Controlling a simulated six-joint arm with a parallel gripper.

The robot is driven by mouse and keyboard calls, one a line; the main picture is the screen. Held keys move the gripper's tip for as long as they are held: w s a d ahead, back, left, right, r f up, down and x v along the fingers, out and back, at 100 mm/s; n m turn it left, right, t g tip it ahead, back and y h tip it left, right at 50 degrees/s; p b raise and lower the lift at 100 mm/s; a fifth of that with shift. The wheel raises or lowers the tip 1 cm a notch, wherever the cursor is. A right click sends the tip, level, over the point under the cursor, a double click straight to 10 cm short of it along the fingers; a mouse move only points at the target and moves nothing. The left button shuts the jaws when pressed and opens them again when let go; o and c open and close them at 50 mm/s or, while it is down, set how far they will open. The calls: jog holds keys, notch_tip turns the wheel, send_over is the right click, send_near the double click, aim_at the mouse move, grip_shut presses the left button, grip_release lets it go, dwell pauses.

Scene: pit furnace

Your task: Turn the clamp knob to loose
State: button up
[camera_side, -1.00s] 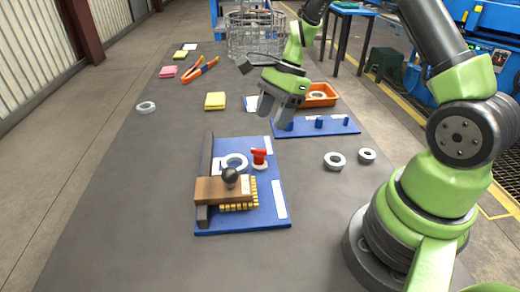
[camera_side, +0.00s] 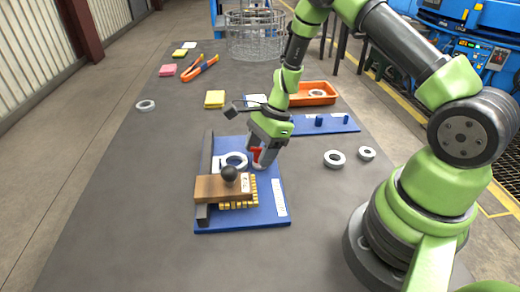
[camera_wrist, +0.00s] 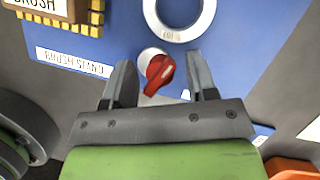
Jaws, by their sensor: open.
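The red clamp knob (camera_side: 256,154) stands on the blue brush stand board (camera_side: 240,221), just right of a white ring. In the wrist view the red knob (camera_wrist: 160,73) sits on a pale round base, its handle slanting from upper right to lower left. My gripper (camera_side: 262,160) is at the knob and partly hides it in the side view. In the wrist view my gripper (camera_wrist: 163,82) is open, with one finger on each side of the knob and a gap on both sides.
A wooden brush (camera_side: 216,189) with a black ball handle lies on the board in front of the knob. The white ring (camera_side: 224,161) is close to the left. Loose rings (camera_side: 334,159) lie to the right. An orange tray (camera_side: 322,99) is behind.

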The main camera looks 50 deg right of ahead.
jog(key=shift+c, duration=0.2)
jog(key=c, duration=0.9)
jog(key=shift+o, duration=0.9)
jog(key=shift+w+n+g, duration=0.1)
jog(key=shift+n+g, duration=0.7)
jog(key=shift+n, duration=1.3)
jog(key=o, duration=0.8)
jog(key=shift+c, duration=0.2)
jog(key=v, duration=1)
jog(key=shift+d, duration=0.15)
